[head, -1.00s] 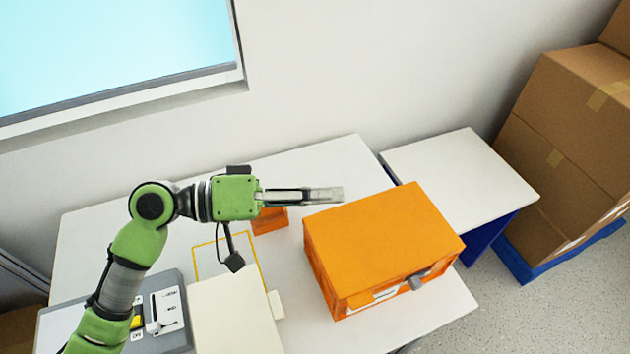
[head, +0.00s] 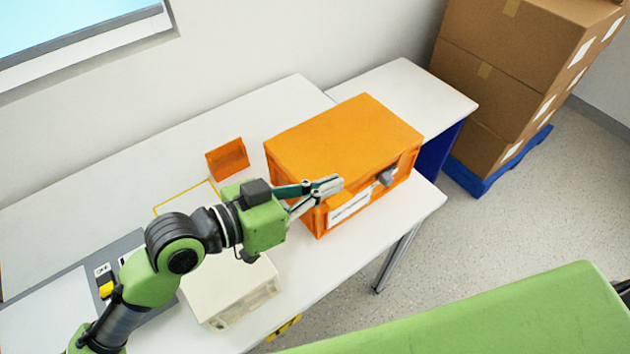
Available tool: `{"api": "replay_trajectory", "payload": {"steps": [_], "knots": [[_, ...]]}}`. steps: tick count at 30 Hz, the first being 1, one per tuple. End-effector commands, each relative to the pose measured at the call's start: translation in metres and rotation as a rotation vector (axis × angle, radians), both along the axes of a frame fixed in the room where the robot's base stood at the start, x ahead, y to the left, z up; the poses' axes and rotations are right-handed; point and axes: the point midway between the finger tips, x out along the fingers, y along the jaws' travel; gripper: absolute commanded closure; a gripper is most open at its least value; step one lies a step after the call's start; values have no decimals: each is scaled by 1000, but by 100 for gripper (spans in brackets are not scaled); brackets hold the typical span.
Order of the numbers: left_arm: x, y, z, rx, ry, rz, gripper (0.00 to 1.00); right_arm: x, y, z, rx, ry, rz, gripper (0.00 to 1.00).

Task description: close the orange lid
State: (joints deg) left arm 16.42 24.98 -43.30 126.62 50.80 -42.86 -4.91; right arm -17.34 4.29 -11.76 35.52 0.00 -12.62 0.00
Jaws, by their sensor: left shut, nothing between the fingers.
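The orange box (head: 385,184) stands on the white table, and its flat orange lid (head: 345,135) lies across its top. My left gripper (head: 335,184) is shut and empty. It is in front of the box's front face, near the left end and just below the lid's front edge. I cannot tell whether it touches the box. A grey latch (head: 386,178) sits on the front face to the right of my fingers. My right gripper is not in view.
A small orange holder (head: 227,158) stands left of the box. A cream box (head: 232,292) and a grey switch panel (head: 125,250) lie on the table (head: 90,172). Stacked cartons (head: 500,75) stand at the right. A green surface (head: 480,320) fills the lower right.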

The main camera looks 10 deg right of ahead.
Motion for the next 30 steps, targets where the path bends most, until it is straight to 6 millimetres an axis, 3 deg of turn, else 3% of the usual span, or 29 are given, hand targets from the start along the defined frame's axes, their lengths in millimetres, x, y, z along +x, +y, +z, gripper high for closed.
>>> {"api": "replay_trajectory", "payload": {"steps": [4,12,24,30], "knots": [[2,-1,-12,20,-44,0,100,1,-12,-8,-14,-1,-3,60],[3,-2,-16,30,-71,0,100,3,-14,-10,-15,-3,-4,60],[4,-2,-15,30,-70,0,100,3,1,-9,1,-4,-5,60],[6,-3,0,29,-71,3,100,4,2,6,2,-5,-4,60]]}}
